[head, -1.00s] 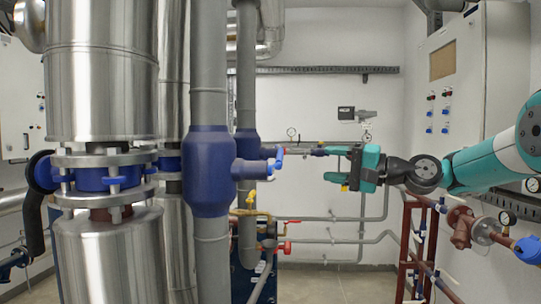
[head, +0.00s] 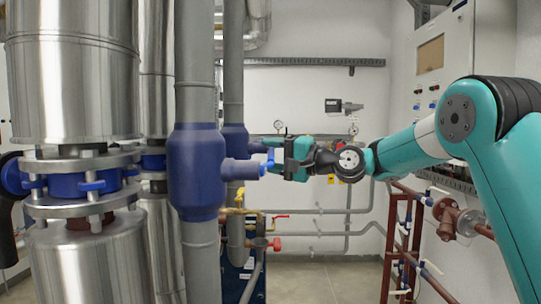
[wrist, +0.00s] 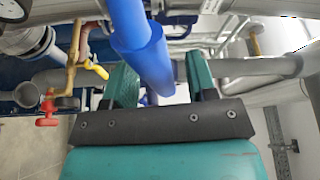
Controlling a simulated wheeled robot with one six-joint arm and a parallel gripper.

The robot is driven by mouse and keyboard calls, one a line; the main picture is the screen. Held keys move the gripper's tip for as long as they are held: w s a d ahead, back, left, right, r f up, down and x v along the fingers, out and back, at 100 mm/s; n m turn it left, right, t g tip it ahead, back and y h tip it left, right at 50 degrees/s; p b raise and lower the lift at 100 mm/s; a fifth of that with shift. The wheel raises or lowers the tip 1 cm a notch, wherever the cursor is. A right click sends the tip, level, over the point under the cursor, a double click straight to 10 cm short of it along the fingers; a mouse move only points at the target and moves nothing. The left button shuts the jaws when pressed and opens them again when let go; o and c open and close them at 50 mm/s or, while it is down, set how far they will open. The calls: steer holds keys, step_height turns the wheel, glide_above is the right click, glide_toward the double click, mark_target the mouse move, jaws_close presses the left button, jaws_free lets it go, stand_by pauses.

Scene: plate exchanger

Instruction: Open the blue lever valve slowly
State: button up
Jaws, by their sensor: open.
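The blue lever (head: 270,161) sits on the end of the side stub of the dark blue valve body (head: 197,172) on a thick grey vertical pipe, in the head view. My gripper (head: 273,152) is at the lever, partly covering it. In the wrist view the bright blue lever (wrist: 143,42) runs down between the two teal fingers of my gripper (wrist: 162,72). The fingers are open, one on each side, with visible gaps. Whether either finger touches the lever is not clear.
Large silver cylinders (head: 75,75) stand at the left. Smaller valves with a yellow handle (head: 239,196) and red handles (head: 276,244) lie below the lever. A red-brown pipe frame (head: 400,240) stands at the right. The floor in the middle is clear.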

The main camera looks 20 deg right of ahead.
steer(key=shift+a, duration=0.15)
jaws_close()
steer(key=shift+s+r+n+y+b, duration=0.15)
steer(key=shift+n+y+b, duration=0.2)
steer(key=shift+b, duration=0.45)
steer(key=shift+r+n, duration=0.35)
steer(key=shift+r, duration=0.05)
jaws_free()
